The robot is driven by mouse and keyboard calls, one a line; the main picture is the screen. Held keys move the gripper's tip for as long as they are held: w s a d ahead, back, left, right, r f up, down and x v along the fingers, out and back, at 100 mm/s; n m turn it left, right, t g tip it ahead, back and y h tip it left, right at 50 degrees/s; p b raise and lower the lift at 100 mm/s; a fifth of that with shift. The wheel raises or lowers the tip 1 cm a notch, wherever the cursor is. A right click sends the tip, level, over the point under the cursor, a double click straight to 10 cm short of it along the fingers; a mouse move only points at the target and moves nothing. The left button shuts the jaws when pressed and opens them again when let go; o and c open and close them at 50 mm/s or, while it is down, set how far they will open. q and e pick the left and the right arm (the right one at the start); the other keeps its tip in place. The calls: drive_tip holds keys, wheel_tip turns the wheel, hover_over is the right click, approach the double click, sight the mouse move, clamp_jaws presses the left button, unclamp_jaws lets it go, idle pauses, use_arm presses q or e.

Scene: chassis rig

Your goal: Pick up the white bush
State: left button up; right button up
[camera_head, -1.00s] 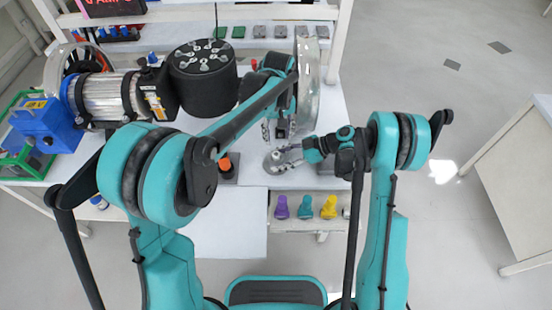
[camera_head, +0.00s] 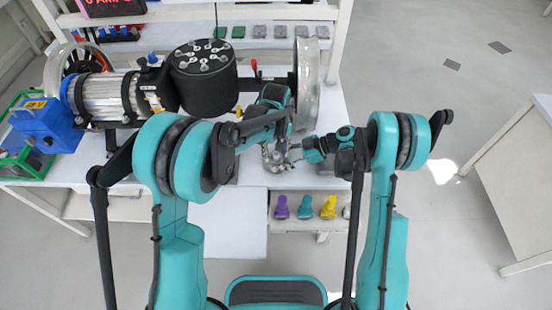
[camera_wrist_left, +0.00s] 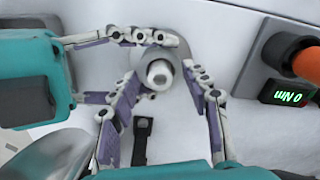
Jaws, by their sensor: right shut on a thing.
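A white bush (camera_head: 346,212) stands at the right end of the row of coloured bushes, partly hidden by my right arm. My right gripper (camera_head: 292,154) is shut on a grey round part with a pale stub, which shows in the left wrist view (camera_wrist_left: 160,72). My left gripper (camera_head: 276,158) is above the same part. In the left wrist view its fingers (camera_wrist_left: 162,76) are open and apart, one on each side of the stub. Whether they touch it I cannot tell.
Purple (camera_head: 281,207), teal (camera_head: 305,207) and yellow (camera_head: 328,207) bushes stand in a row at the table's front. A black drum (camera_head: 203,75) and a clear disc (camera_head: 306,85) stand behind. An orange-topped device (camera_wrist_left: 300,60) is beside the left gripper.

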sight(276, 154)
use_arm(q)
clamp_jaws()
drive_tip(key=shift+r, duration=0.1)
use_arm(e)
drive_tip(key=o, duration=0.9)
use_arm(q)
wheel_tip(276, 154, up, 18)
use_arm(e)
drive_tip(key=shift+o, duration=0.2)
drive_tip(key=v, duration=1.2)
